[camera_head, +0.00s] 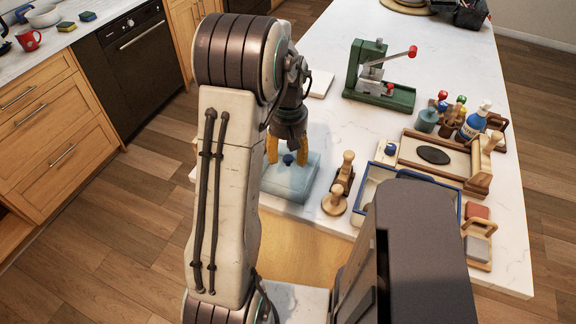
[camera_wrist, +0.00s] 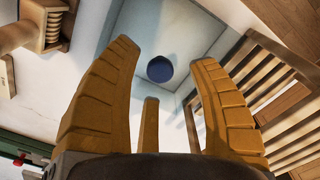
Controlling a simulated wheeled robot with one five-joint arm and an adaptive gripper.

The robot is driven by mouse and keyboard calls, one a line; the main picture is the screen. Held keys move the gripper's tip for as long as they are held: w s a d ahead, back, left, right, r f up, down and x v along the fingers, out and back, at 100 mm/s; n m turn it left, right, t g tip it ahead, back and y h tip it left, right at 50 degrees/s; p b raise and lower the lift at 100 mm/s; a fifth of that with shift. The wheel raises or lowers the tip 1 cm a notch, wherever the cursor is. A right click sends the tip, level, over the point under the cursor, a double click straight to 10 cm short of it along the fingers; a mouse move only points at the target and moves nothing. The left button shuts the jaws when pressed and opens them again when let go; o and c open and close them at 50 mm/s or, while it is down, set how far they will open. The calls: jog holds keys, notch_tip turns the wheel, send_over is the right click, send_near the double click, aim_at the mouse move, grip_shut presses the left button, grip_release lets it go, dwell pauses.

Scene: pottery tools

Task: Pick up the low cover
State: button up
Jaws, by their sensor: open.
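The low cover (camera_head: 290,182) is a pale blue, squarish lid with a round dark blue knob (camera_head: 289,159) on top. It lies on the white counter near its front left edge. My gripper (camera_head: 287,150) is open and points down over the cover, with its yellow fingers on either side of the knob. In the wrist view the cover (camera_wrist: 205,25) fills the upper middle, and its knob (camera_wrist: 160,69) shows between the spread fingers of my gripper (camera_wrist: 163,53). I cannot tell whether the fingers touch the cover. Nothing is held.
A wooden tool with upright knobs (camera_head: 337,203) stands just right of the cover. Beyond it are a blue-rimmed tray (camera_head: 364,188) and a wooden tray (camera_head: 408,161). A green press (camera_head: 379,92) stands farther back. A slatted wooden piece (camera_wrist: 285,90) is at the right in the wrist view.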

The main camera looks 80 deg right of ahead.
jog(key=shift+f, duration=0.9)
jog(key=shift+o, duration=0.2)
grip_shut()
